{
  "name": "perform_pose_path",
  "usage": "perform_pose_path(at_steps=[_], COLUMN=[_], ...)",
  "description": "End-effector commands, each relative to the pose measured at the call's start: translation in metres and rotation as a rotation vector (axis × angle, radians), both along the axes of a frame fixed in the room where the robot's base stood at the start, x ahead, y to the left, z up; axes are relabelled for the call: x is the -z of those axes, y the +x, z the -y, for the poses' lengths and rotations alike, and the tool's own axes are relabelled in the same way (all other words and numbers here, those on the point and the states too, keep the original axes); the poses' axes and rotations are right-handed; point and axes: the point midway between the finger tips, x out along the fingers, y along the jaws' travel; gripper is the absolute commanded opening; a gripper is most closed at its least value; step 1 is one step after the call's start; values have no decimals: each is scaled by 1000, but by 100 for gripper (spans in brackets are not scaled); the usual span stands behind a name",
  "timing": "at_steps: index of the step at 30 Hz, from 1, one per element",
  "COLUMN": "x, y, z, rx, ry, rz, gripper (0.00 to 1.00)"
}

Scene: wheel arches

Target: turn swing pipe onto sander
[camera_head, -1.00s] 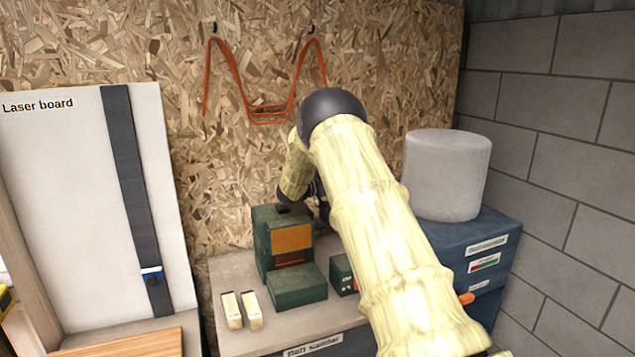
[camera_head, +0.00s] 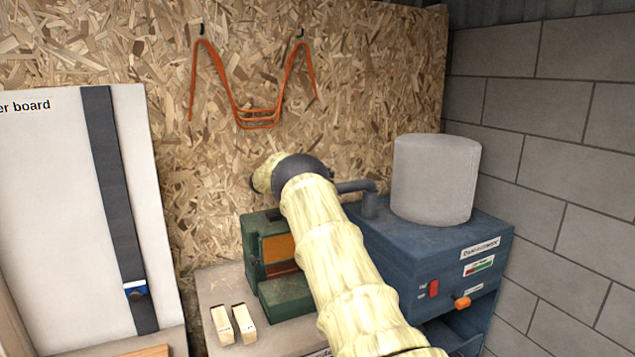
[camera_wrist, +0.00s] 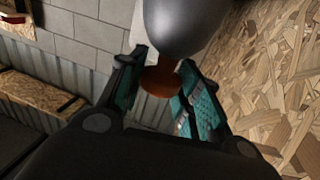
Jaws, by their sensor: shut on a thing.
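The sander (camera_head: 278,248) is a green machine with an orange belt face on the bench. The swing pipe (camera_head: 369,203) is grey, rises from the top of a blue unit and bends left until my arm hides it. In the wrist view, my gripper (camera_wrist: 160,88) has its teal-padded fingers on either side of a brownish-red knob (camera_wrist: 160,78), shut on it. A grey rounded body (camera_wrist: 185,25) sits directly against the knob; both appear to belong to the swing pipe. In the head view my arm hides the gripper and the pipe's free end.
The blue unit (camera_head: 440,255) carries a pale cylinder (camera_head: 436,180), a red switch and an orange knob (camera_head: 462,303). Two wooden blocks (camera_head: 233,325) lie on the bench left of the sander. Chipboard and block walls stand close behind and right. An orange strap-like item (camera_head: 258,118) hangs above.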

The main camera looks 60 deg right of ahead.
Motion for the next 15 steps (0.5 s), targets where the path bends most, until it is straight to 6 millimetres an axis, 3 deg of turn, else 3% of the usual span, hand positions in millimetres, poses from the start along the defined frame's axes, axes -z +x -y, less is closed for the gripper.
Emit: perform_pose_path(at_steps=[15], x=[-1], y=[6], z=[-1], rx=[21], ry=[-4], rz=[-1], gripper=[0])
